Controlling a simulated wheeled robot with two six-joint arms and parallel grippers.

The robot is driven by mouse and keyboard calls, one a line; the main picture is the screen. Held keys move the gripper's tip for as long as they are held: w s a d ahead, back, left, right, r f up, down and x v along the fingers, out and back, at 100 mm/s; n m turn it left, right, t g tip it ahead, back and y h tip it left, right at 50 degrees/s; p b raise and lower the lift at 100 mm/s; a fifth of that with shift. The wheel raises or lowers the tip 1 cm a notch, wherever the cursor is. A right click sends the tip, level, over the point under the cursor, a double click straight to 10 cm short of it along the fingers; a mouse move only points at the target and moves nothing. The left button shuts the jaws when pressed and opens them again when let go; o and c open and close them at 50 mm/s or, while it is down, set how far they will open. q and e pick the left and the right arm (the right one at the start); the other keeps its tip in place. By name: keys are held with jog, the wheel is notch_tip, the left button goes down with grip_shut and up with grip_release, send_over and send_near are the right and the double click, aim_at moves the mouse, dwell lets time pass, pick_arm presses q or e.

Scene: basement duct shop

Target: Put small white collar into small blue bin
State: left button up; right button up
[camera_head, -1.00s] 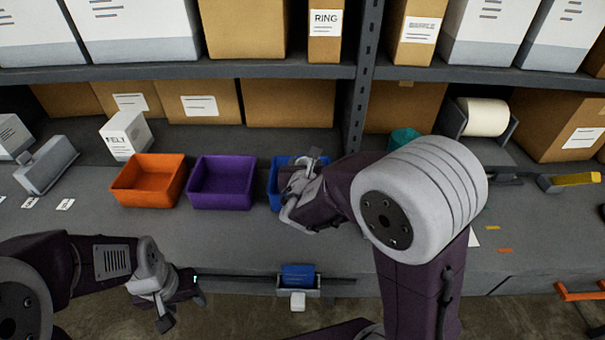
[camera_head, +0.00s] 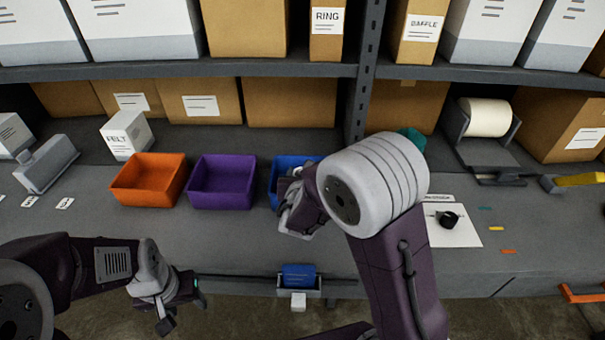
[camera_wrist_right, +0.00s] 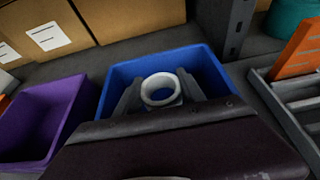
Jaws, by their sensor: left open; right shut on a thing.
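The small white collar (camera_wrist_right: 160,90) is a short ring with a flared rim. In the right wrist view it sits between the fingers of my right gripper (camera_wrist_right: 160,86), which is shut on it. The collar and fingers appear over the opening of the small blue bin (camera_wrist_right: 205,62); I cannot tell how far down they are. In the head view my right arm covers much of the blue bin (camera_head: 281,172) and hides the collar. My left gripper (camera_head: 181,312) is open and empty, low at the left by the bench's front edge.
A purple bin (camera_head: 222,183) and an orange bin (camera_head: 148,180) stand left of the blue bin. Shelf boxes and a grey post (camera_head: 364,75) stand behind. A black part (camera_head: 448,219) lies on white paper (camera_head: 455,238) at the right. The front middle of the bench is clear.

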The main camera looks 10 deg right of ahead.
jog(key=shift+f+b, duration=0.45)
jog(key=o, duration=1.3)
jog(key=shift+r, duration=0.15)
